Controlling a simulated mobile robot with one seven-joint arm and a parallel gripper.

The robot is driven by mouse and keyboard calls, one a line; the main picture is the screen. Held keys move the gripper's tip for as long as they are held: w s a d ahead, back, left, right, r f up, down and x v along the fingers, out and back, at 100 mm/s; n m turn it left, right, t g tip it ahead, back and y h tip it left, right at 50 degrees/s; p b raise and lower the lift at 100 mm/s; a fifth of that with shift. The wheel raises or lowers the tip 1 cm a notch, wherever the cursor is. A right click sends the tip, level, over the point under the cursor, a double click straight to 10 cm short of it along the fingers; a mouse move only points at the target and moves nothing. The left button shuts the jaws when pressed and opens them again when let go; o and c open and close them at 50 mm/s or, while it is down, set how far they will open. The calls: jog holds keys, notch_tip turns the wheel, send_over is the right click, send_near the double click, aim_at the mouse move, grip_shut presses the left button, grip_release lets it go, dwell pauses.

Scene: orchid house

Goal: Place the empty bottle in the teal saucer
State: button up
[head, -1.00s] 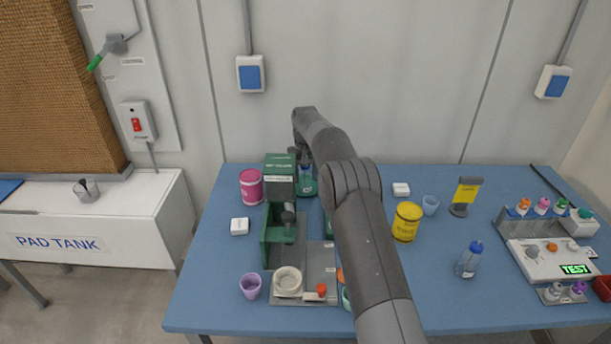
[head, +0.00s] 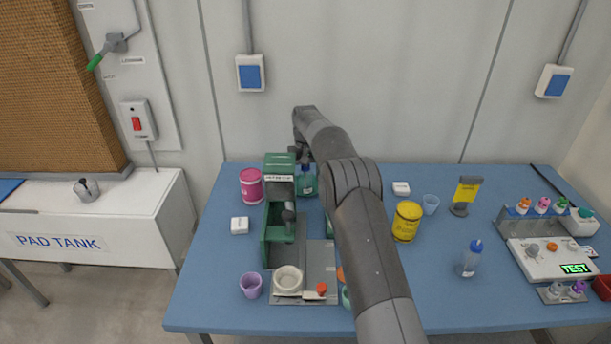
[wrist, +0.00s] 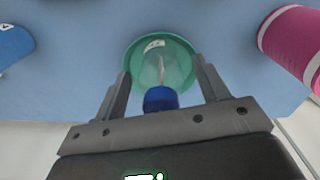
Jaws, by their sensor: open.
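The teal saucer (wrist: 134,66) shows in the wrist view as a round dish on the blue table. A bottle with a blue cap (wrist: 160,99) is seen end-on, its clear body within the saucer's outline; I cannot see clearly where its base touches. My gripper (wrist: 161,67) is open, with one finger on each side of the bottle and gaps beside the cap. In the head view, teal (head: 307,186) shows behind the green stand, below my gripper, which is partly hidden by my arm. Another clear blue-capped bottle (head: 469,261) stands at the right.
The green stand (head: 279,218) is close in front of the saucer. A pink tin (head: 251,186) stands left of it and also shows in the wrist view (wrist: 295,45). A yellow tin (head: 406,222) stands right of my arm. The table's middle right has free room.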

notch_tip(320, 180, up, 12)
dwell(0.4)
jog(key=s+d+r+t, duration=0.1)
jog(key=s+d+r, duration=0.2)
jog(key=s+r, duration=0.3)
jog(key=s+d+r+t, duration=0.1)
jog(key=s+d+r, duration=0.2)
jog(key=r, duration=0.5)
jog(key=s+d+r+m, duration=0.1)
jog(key=s+d+r, duration=0.15)
jog(key=s, duration=0.45)
jog(key=s+d+r, duration=0.2)
jog(key=s+r, duration=0.1)
jog(key=s, duration=0.3)
jog(key=s+d+f+m+t, duration=0.1)
jog(key=s+d+t, duration=0.15)
jog(key=s, duration=1.35)
jog(key=s+d+f, duration=0.1)
jog(key=s+f, duration=0.3)
jog(key=s, duration=0.3)
jog(key=s+d+f+t, duration=0.1)
jog(key=s+d+f, duration=0.1)
jog(key=s+f, duration=0.3)
jog(key=s, duration=0.2)
jog(key=shift+s+f+m, duration=0.2)
jog(key=shift+s+m, duration=0.1)
jog(key=shift+m, duration=0.1)
jog(key=shift+o, duration=0.2)
